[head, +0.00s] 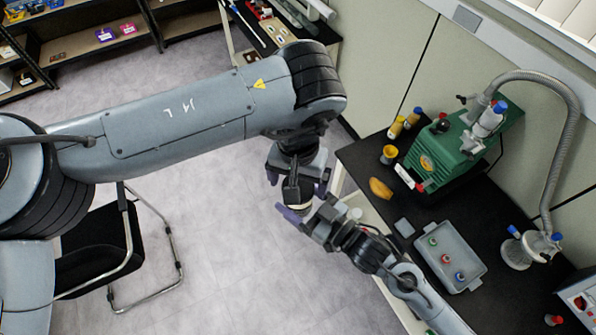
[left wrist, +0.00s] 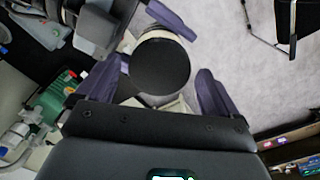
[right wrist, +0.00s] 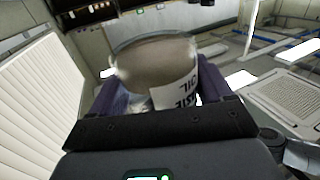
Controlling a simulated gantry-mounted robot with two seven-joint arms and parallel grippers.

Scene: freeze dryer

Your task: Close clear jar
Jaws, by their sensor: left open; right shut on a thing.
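The clear jar, pale and cream-coloured with a white printed label, is held in my right gripper (right wrist: 165,105). The jar (right wrist: 155,62) appears upside down in the right wrist view, its label's letters inverted. In the head view only a pale part of the jar (head: 301,208) shows between the grippers. A round black lid (left wrist: 160,66) lies over the jar's top in the left wrist view, with a pale rim around it. My left gripper (left wrist: 158,88) is open above the lid, one finger on each side, with a gap at the right finger. Whether the lid is screwed tight cannot be seen.
A black bench (head: 362,153) at the right carries a green pump (head: 445,150), a grey tray (head: 455,250) with several small vials, and a yellow item (head: 380,188). A black chair (head: 100,255) stands at lower left. Both grippers are over open floor beside the bench.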

